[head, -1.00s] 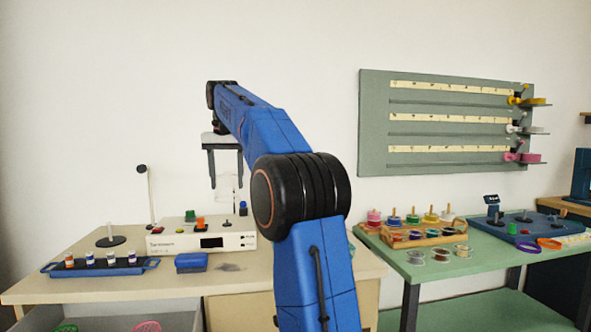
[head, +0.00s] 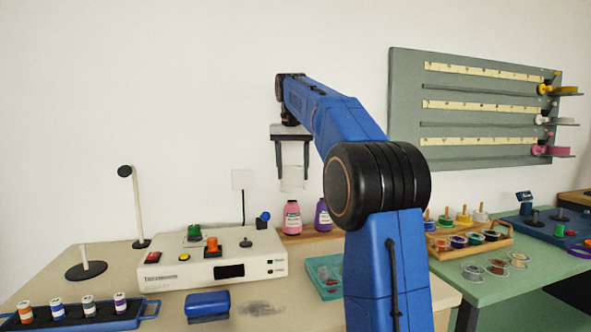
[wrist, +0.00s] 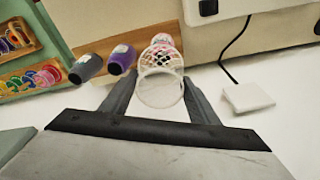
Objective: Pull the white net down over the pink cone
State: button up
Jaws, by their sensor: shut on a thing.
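The white net (head: 292,184) is a short pale mesh tube held between the fingers of my gripper (head: 292,172). In the wrist view its round open rim (wrist: 161,90) sits between the two fingertips (wrist: 160,92), and its mesh runs on away from me. The pink cone (head: 292,219) stands upright on the wooden board, below the net in the head view. In the wrist view the pink cone (wrist: 162,39) lines up behind the mesh, with pink showing through. Whether the net's far end touches the cone's tip, I cannot tell; in the head view they look apart.
A purple cone (head: 323,216) stands right of the pink one; a dark grey cone (wrist: 85,68) shows beyond it in the wrist view. The white control box (head: 210,262) stands to the left. A teal tray (head: 318,264) lies in front. A white wall plate (head: 242,180) is behind.

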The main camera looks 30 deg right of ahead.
aim_at(292, 207)
jog(key=shift+a+f, duration=0.15)
jog(key=shift+f, duration=6)
jog(key=o, duration=1.1)
jog(key=r, duration=0.5)
jog(key=s+a+r, duration=0.1)
jog(key=r, duration=0.5)
jog(key=s+r, duration=0.1)
jog(key=r, duration=0.5)
jog(key=shift+a, duration=0.3)
